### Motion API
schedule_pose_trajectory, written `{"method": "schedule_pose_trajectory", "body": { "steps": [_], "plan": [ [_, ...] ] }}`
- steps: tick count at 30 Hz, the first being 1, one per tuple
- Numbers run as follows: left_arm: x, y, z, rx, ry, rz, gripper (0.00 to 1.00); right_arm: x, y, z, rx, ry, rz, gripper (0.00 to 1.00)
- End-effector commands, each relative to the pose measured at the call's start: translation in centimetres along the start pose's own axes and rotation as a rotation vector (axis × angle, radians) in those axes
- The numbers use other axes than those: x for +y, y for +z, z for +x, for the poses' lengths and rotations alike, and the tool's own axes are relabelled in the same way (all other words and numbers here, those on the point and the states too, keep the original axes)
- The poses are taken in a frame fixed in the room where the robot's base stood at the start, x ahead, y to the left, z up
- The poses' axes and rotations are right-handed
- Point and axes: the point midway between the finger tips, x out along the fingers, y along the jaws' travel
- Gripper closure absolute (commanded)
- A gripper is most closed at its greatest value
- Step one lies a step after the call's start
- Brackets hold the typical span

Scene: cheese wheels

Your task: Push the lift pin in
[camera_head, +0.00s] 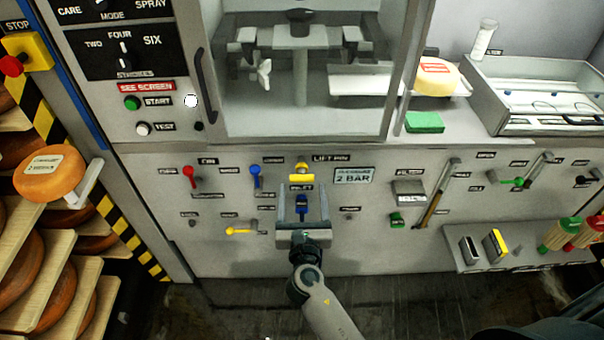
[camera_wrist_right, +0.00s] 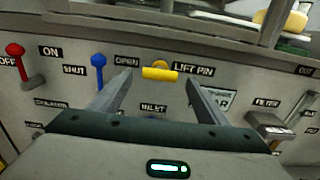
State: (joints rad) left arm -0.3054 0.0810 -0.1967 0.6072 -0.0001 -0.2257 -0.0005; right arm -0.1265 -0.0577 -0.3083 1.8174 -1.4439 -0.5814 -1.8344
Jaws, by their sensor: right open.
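The lift pin (camera_head: 301,173) is a yellow bar handle on the grey panel, beside the LIFT PIN label. It also shows in the right wrist view (camera_wrist_right: 159,73), lying crosswise between and just beyond the fingertips. How far it sticks out of the panel is hard to tell. My right gripper (camera_head: 303,192) is open and empty, just below the lift pin and pointing at the panel. Its two fingers stand apart, one on each side of the handle in the right wrist view (camera_wrist_right: 158,80). No contact shows. My left gripper is not in view.
A red lever (camera_head: 188,176) and a blue lever (camera_head: 256,174) sit left of the pin. A blue part (camera_head: 302,206) shows between my fingers, below the INLET label. A yellow lever (camera_head: 241,231) is lower left. A glazed cabinet (camera_head: 300,138) is above; cheese shelves (camera_head: 62,232) stand left.

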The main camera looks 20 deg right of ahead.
Motion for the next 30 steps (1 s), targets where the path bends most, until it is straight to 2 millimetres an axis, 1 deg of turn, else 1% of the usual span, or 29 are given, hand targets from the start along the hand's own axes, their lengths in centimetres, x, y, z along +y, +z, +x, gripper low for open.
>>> {"method": "schedule_pose_trajectory", "body": {
  "steps": [1, 3, 6, 10, 15, 24, 25, 26, 27, 29, 30],
  "plan": [
    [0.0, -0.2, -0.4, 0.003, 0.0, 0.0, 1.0, 0.0, 0.3, 1.0, -0.002, 0.0, 0.0, 0.31],
    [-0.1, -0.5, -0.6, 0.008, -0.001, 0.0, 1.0, 0.0, 0.2, 2.2, -0.001, -0.001, 0.001, 0.31],
    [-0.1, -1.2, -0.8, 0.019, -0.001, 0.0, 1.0, 0.0, 0.2, 3.7, 0.0, -0.001, 0.001, 0.31],
    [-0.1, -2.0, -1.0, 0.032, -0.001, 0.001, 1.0, 0.0, 0.1, 5.1, 0.0, 0.001, 0.0, 0.31],
    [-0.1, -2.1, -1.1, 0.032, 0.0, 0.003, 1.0, 0.0, 0.0, 6.0, 0.001, 0.0, 0.001, 0.31],
    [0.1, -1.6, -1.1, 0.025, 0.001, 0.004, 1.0, 0.0, 0.0, 6.2, 0.001, 0.0, 0.002, 0.31],
    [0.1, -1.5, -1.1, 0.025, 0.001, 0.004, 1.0, 0.0, 0.0, 6.2, 0.001, 0.0, 0.001, 0.34],
    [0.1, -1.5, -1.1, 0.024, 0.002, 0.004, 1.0, 0.0, 0.0, 6.2, 0.001, 0.0, 0.001, 0.41],
    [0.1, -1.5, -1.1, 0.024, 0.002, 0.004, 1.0, 0.0, 0.0, 6.2, 0.001, 0.0, 0.001, 0.5],
    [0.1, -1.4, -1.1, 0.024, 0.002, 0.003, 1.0, 0.0, 0.0, 6.2, 0.001, 0.0, 0.001, 0.65],
    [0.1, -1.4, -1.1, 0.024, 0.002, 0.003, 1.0, 0.0, 0.0, 6.2, 0.001, 0.0, 0.001, 0.74]
  ]
}}
